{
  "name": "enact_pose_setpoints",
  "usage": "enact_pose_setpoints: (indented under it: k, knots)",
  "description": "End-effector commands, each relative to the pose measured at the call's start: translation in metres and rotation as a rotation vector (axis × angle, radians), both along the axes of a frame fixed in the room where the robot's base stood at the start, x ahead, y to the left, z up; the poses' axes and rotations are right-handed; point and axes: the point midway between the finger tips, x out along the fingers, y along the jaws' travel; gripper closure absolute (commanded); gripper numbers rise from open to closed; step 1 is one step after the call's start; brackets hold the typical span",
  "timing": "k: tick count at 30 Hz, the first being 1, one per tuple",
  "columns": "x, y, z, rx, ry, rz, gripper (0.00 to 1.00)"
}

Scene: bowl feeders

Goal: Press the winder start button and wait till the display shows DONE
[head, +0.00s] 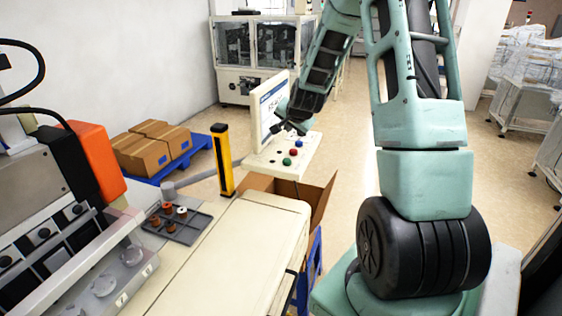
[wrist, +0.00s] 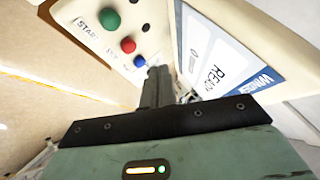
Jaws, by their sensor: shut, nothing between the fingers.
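The winder's control panel (head: 270,160) is a cream box with coloured buttons in the head view. In the wrist view, the green start button (wrist: 109,18) is labelled START, with a red button (wrist: 128,45) and a blue button (wrist: 139,60) in line below it. The upright display (wrist: 208,65) is headed WINDER and reads READY; it also shows in the head view (head: 270,107). My gripper (wrist: 158,72) is shut and empty, its tips near the blue end of the row and apart from the green button. In the head view my gripper (head: 290,127) hangs above the panel, before the display.
A yellow post (head: 222,160) stands left of the panel. An open cardboard box (head: 318,197) lies just in front of it. Cartons (head: 150,145) rest on a blue pallet behind.

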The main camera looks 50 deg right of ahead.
Motion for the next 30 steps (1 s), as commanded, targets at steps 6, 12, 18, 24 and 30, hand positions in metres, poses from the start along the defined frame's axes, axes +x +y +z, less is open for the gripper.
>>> enact_pose_setpoints:
  k: [6, 12, 18, 24, 30]
  knots:
    - [0.0, 0.001, -0.001, 0.0, 0.001, 0.002, 1.0]
    - [0.0, 0.001, -0.009, 0.001, 0.002, 0.004, 1.0]
    - [0.0, 0.001, -0.029, 0.001, 0.002, 0.004, 1.0]
    - [0.0, 0.001, -0.058, 0.001, 0.003, 0.004, 1.0]
    - [0.0, 0.001, -0.083, 0.0, 0.002, 0.005, 1.0]
